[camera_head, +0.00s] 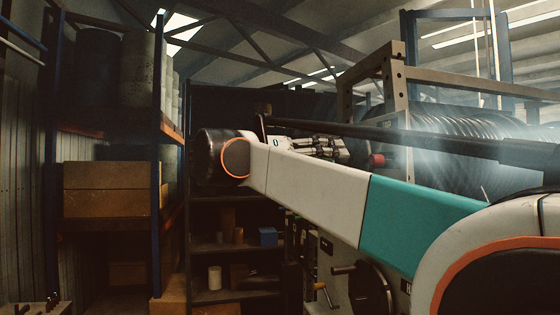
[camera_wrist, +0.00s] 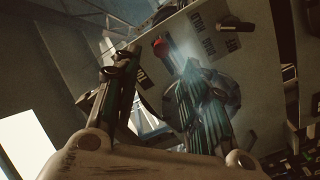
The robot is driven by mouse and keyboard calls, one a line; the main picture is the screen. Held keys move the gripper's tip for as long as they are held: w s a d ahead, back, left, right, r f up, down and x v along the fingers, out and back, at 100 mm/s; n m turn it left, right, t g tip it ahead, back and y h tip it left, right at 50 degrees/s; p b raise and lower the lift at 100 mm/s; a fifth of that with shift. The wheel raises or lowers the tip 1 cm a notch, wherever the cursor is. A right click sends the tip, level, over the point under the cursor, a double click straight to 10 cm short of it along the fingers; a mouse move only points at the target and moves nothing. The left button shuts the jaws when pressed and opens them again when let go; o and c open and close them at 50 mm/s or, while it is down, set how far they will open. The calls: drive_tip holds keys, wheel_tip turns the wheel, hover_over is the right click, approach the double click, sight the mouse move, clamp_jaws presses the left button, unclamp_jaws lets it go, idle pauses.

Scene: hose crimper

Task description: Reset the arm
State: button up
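My arm, white with a teal section, stretches across the head view from the lower right to a dark joint at the middle left. My gripper (camera_wrist: 150,62) shows in the wrist view with its two dark fingers apart and nothing seen between them. The right finger is partly lost in glare.
A blue-posted rack (camera_head: 157,200) with cardboard boxes (camera_head: 108,190) stands at the left. Dark shelves (camera_head: 235,248) with small items stand at the back. A machine with a crank and dark wheel (camera_head: 370,288) and a large hose reel (camera_head: 470,130) lie close beside and behind my arm.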

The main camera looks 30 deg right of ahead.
drive_tip(key=s+a+f+n+t+y+b, duration=0.1)
drive_tip(key=s+f+n+t+y+b, duration=0.3)
drive_tip(key=f, duration=0.9)
drive_tip(key=f+n+y+b, duration=0.1)
drive_tip(key=f+b, duration=0.6)
drive_tip(key=f, duration=0.7)
drive_tip(key=s+a+f+n+t+y+b, duration=0.1)
drive_tip(key=s+f+n+t+y+b, duration=0.3)
drive_tip(key=f, duration=0.9)
drive_tip(key=s+a+f+n+t+y+b, duration=0.1)
drive_tip(key=a+f+b, duration=0.4)
drive_tip(key=f, duration=0.9)
drive_tip(key=s+a+f+n+t+y+b, duration=0.1)
drive_tip(key=a+f+y+b, duration=0.3)
drive_tip(key=f, duration=1)
drive_tip(key=s+a+f+t+y+b, duration=0.1)
drive_tip(key=s+a+f+y+b, duration=0.2)
drive_tip(key=a+f+b, duration=0.5)
wheel_tip(320, 180, down, 6)
drive_tip(key=b, duration=0.2)
drive_tip(key=shift+s+f+n+t+b, duration=0.2)
drive_tip(key=shift+s+n+t+b, duration=0.1)
drive_tip(key=shift+s+n+b, duration=0.1)
drive_tip(key=shift+o, duration=0.2)
